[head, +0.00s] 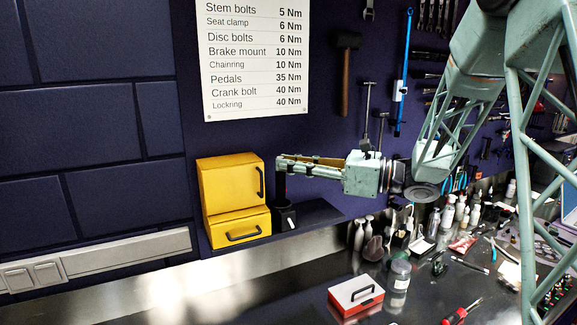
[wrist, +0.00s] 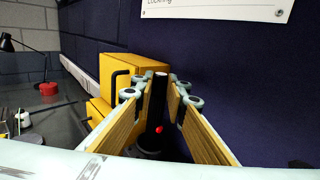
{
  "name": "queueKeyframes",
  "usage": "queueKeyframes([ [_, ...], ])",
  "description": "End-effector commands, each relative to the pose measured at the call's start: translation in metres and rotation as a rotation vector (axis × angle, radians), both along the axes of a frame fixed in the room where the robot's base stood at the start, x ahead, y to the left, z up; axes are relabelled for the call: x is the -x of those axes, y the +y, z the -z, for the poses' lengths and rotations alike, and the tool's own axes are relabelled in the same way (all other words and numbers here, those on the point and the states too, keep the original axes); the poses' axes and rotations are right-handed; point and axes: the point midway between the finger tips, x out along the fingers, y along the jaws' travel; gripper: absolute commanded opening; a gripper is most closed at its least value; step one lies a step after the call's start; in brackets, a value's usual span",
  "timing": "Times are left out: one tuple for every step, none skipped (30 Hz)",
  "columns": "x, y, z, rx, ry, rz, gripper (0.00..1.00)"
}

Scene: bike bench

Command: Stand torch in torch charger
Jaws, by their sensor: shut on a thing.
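The torch (wrist: 157,103) is a slim black cylinder with a red button, upright between the fingers in the wrist view. My gripper (head: 281,166) reaches left from the arm and is shut on the torch's upper part; its fingertips also show in the wrist view (wrist: 160,88). The torch charger (head: 286,217) is a small dark cup with a pale mark, on the shelf directly below the gripper. The torch's lower end meets the charger's top in the head view; how deep it sits inside is hidden.
A yellow two-part cabinet (head: 228,188) stands close to the left of the charger. The dark shelf (head: 318,214) is bare to the right. The wall is close behind. Below, the bench holds a red-and-white box (head: 355,294) and several bottles.

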Motion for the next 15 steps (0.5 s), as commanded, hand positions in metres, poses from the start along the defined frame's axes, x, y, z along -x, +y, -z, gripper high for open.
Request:
queueKeyframes([
  [0.0,0.0,0.003,0.0,-0.001,0.0,0.01],
  [0.0,0.0,0.004,0.0,-0.001,0.0,0.01],
  [0.0,0.0,0.006,0.0,-0.001,0.0,0.01],
  [0.0,0.0,0.007,0.0,-0.001,0.0,0.01],
  [0.0,0.0,0.008,0.0,-0.001,0.0,0.01],
  [0.0,0.0,0.009,0.0,-0.001,0.0,0.01],
  [0.0,0.0,0.01,0.0,-0.001,0.0,0.01],
  [0.0,0.0,0.011,0.0,-0.001,0.0,0.01],
  [0.0,0.0,0.012,0.0,-0.001,0.0,0.01],
  [0.0,0.0,0.013,0.0,-0.001,0.0,0.01],
  [0.0,0.0,0.014,0.0,-0.001,0.0,0.01],
  [0.0,0.0,0.015,0.0,-0.001,0.0,0.01],
  [0.0,0.0,0.015,0.0,-0.001,0.0,0.01],
  [0.0,0.0,0.016,0.0,-0.001,0.0,0.01],
  [0.0,0.0,0.016,0.0,-0.001,0.0,0.01],
])
